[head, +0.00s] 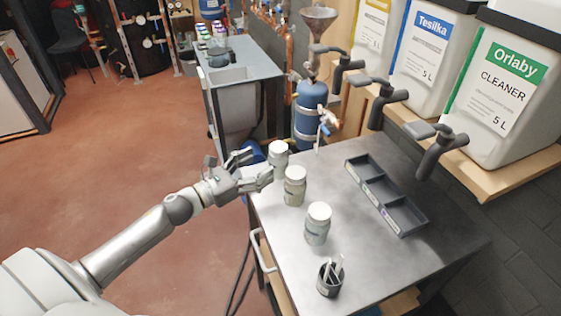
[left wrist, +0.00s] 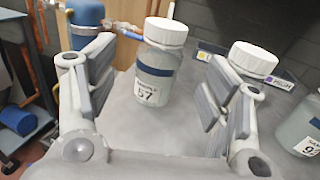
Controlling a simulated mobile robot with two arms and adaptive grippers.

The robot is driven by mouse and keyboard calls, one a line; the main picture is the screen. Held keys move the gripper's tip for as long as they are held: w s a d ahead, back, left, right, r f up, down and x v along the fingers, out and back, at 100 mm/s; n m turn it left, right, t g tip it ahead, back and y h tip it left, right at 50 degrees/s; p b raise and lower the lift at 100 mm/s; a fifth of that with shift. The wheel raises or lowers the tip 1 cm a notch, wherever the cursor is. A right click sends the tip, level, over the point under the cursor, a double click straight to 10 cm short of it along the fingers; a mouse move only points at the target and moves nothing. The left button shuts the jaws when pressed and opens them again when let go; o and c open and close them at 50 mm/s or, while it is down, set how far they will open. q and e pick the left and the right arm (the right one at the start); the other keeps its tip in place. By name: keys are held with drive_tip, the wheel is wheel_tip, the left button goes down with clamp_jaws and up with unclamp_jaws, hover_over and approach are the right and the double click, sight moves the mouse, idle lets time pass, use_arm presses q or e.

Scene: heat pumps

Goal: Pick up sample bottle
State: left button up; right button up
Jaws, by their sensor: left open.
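Three white-capped sample bottles stand upright in a row on the grey table (head: 340,265). The farthest bottle (head: 278,160) has a blue band and a label reading 57; it also shows in the left wrist view (left wrist: 158,78). The middle bottle (head: 294,190) and the nearest bottle (head: 317,228) stand closer to me. My left gripper (head: 257,166) is open at the table's left edge, its fingers pointing at the farthest bottle. In the left wrist view that bottle appears between the fingers, apparently just beyond their tips. The right finger partly covers another bottle (left wrist: 254,62). My right gripper is not in view.
A dark cup with white sticks (head: 330,278) stands at the table's near end. A dark compartment tray (head: 385,195) lies to the right. Taps (head: 440,148) and large cleaner containers (head: 500,95) are behind it. A blue cylinder (head: 309,112) stands beyond the table.

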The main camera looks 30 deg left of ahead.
sight(271, 161)
use_arm(q)
drive_tip(key=shift+x, duration=0.95)
drive_tip(key=shift+w+d, duration=0.15)
drive_tip(key=shift+w, duration=0.15)
drive_tip(key=x, duration=0.1)
drive_tip(key=p+x, duration=0.1)
drive_tip(key=x, duration=0.1)
drive_tip(key=p+x, duration=0.1)
drive_tip(key=x, duration=0.1)
drive_tip(key=shift+s+f, duration=0.1)
drive_tip(key=shift+f, duration=0.3)
use_arm(e)
drive_tip(key=shift+w+d+r, duration=0.15)
drive_tip(key=shift+d+r, duration=0.15)
drive_tip(key=shift+r, duration=0.3)
drive_tip(key=shift+w+d+r, duration=0.15)
drive_tip(key=shift+d+r, duration=0.15)
drive_tip(key=shift+r, duration=0.25)
use_arm(q)
drive_tip(key=shift+s, duration=0.1)
drive_tip(key=c, duration=1.1)
drive_tip(key=shift+c, duration=0.6)
use_arm(e)
drive_tip(key=shift+a, duration=0.1)
use_arm(q)
drive_tip(key=shift+r, duration=0.1)
use_arm(e)
drive_tip(key=shift+a, duration=0.1)
